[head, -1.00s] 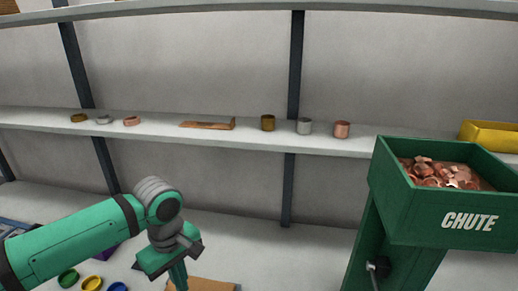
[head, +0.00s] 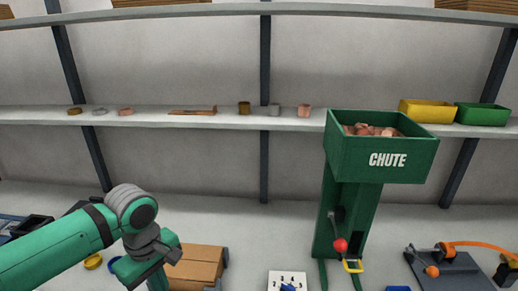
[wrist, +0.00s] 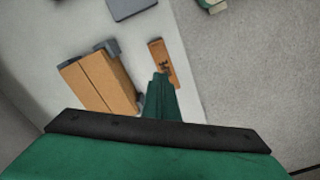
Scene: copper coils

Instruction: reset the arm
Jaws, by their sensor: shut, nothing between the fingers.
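My green arm reaches in from the lower left of the head view, bent at a grey wrist joint. My gripper (wrist: 160,88) points down in the wrist view, its green fingers together with nothing between them. It hangs above a pale surface, beside a wooden block (wrist: 98,82) with dark grey end pieces. The same wooden block (head: 196,266) is right of my wrist in the head view. In the head view the fingertips are cut off by the bottom edge.
A green chute (head: 370,158) holding copper pieces stands right of centre, with a red-knobbed lever (head: 340,244). A shelf (head: 350,125) behind carries small metal cups, rings, and yellow (head: 427,110) and green (head: 483,113) bins. An orange-handled tool (head: 450,262) sits at right.

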